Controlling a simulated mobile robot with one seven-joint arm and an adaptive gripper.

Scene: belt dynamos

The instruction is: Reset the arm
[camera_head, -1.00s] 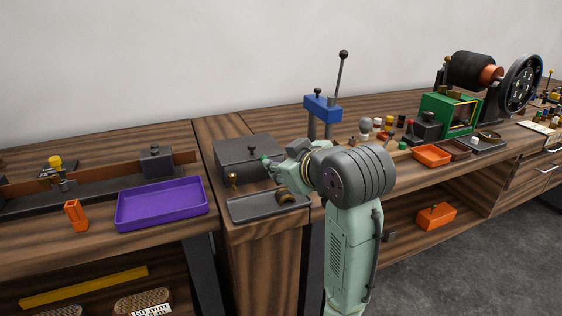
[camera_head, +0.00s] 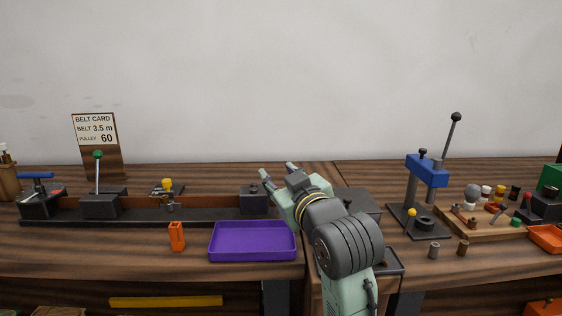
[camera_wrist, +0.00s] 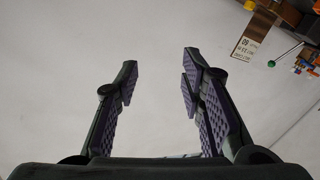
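Left on the bench are a long dark rail fixture (camera_head: 150,217), an orange holder (camera_head: 177,237) and a belt card (camera_head: 96,130). Right are a blue-headed lever press (camera_head: 427,170) and a wooden tray (camera_head: 490,236) of small parts. The air above the bench is clear.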

